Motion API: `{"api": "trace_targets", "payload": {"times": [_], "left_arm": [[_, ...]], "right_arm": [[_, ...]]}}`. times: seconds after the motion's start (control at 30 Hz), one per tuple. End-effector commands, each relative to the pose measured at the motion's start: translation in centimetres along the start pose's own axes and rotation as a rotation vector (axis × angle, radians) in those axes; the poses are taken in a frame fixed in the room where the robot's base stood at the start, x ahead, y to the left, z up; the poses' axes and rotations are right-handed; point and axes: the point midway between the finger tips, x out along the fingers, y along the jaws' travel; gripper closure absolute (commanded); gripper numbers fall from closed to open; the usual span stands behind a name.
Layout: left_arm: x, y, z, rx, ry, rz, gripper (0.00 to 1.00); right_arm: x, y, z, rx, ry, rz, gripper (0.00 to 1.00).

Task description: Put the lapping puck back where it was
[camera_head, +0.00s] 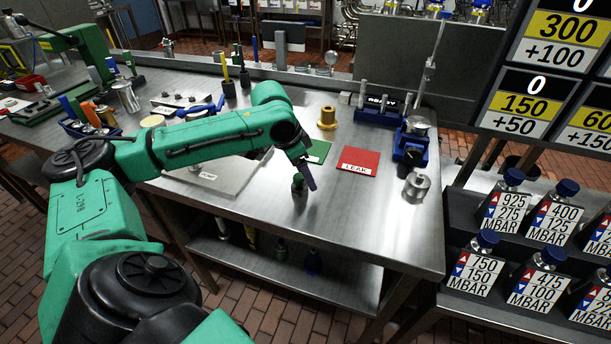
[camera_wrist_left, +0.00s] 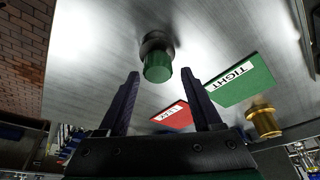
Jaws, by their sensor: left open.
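A small round piece with a green cylindrical top and a dark base (camera_head: 299,187) stands on the steel bench near its front edge; it may be the lapping puck, but I cannot be sure. In the left wrist view the piece (camera_wrist_left: 157,62) lies ahead, between the lines of the two fingers. My left gripper (camera_head: 310,181) is right beside it in the head view, with the fingers (camera_wrist_left: 160,84) apart and nothing held. Whether the fingers touch it cannot be told. My right gripper is not in view.
A red LEAK plate (camera_head: 359,162) and a green TIGHT plate (camera_head: 318,152) lie behind the gripper. A brass flanged piece (camera_head: 327,118), a blue fixture (camera_head: 409,146) and a steel cylinder (camera_head: 416,187) stand farther off. The bench front right of the gripper is clear.

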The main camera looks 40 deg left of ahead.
Motion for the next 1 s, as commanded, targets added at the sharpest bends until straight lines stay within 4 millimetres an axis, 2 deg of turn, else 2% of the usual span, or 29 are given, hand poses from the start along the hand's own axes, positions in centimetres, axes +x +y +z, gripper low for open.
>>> {"api": "trace_targets", "payload": {"times": [0.3, 0.43, 0.57, 1.0], "left_arm": [[-8.3, -0.1, -0.1, -0.001, 0.003, -0.004, 0.34], [-10.6, 0.0, 0.0, 0.0, 0.001, -0.001, 0.34], [-11.4, 0.0, 0.0, 0.001, -0.001, 0.0, 0.34], [-11.4, 0.0, 0.0, 0.0, -0.001, 0.0, 0.34]], "right_arm": [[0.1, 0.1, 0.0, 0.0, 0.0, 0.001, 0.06], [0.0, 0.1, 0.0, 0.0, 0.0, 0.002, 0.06], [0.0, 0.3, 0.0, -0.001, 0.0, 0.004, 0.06], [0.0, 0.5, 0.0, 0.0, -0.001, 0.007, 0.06]]}}
